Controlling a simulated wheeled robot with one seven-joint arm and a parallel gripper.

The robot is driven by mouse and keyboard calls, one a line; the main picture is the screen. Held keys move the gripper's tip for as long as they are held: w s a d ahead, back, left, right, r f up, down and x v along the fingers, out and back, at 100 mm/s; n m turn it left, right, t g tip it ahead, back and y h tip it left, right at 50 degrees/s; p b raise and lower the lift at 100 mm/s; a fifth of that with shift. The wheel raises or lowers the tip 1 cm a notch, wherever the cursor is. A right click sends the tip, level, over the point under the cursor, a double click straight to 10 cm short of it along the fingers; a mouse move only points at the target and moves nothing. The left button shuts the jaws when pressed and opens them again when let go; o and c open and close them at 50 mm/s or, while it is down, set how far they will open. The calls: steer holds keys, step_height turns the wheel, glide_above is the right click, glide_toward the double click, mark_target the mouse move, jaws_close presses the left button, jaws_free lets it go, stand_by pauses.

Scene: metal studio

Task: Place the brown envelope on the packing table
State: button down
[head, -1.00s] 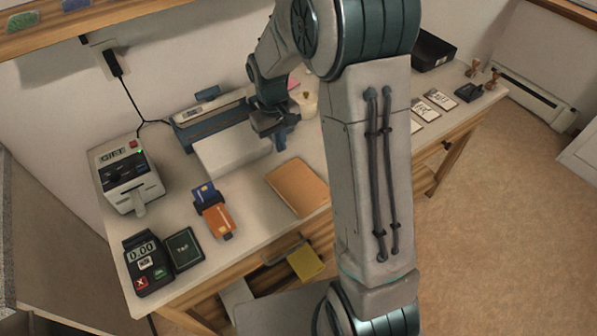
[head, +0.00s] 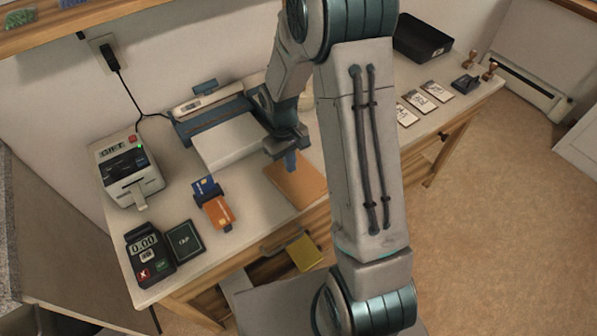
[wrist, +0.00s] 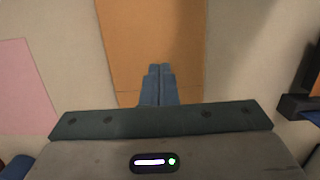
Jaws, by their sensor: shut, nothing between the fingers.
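A flat orange-brown rectangle, which looks like the brown envelope (head: 305,187), lies on the pale top of the wooden table (head: 258,213), near its front edge. I cannot tell whether this is the packing table. My gripper (head: 291,163) is over the envelope's far part, pointing down, with its fingers shut and empty. In the wrist view, the closed fingertips (wrist: 160,68) overlap the near end of the envelope (wrist: 150,32). I cannot tell whether they touch it. My arm hides part of the table to the right.
A white-and-blue printer-like machine (head: 228,140) stands left of my gripper. A card holder (head: 216,212), card terminal (head: 148,258) and grey device (head: 128,172) are further left. A black tray (head: 422,38) stands far right. A yellow item (head: 304,252) shows below the table's front.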

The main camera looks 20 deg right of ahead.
mark_target(300, 182)
steer(key=s, duration=0.1)
steer(key=s+d, duration=0.1)
steer(key=s, duration=0.1)
steer(key=shift+d+r, duration=0.1)
steer(key=shift+s+d+f+p, duration=0.1)
steer(key=shift+s+f+p, duration=0.15)
steer(key=shift+p, duration=0.1)
steer(key=shift+w+f+b, duration=0.2)
steer(key=shift+f+b, duration=0.15)
steer(key=shift+f, duration=0.3)
steer(key=shift+s, duration=0.2)
steer(key=shift+f, duration=0.1)
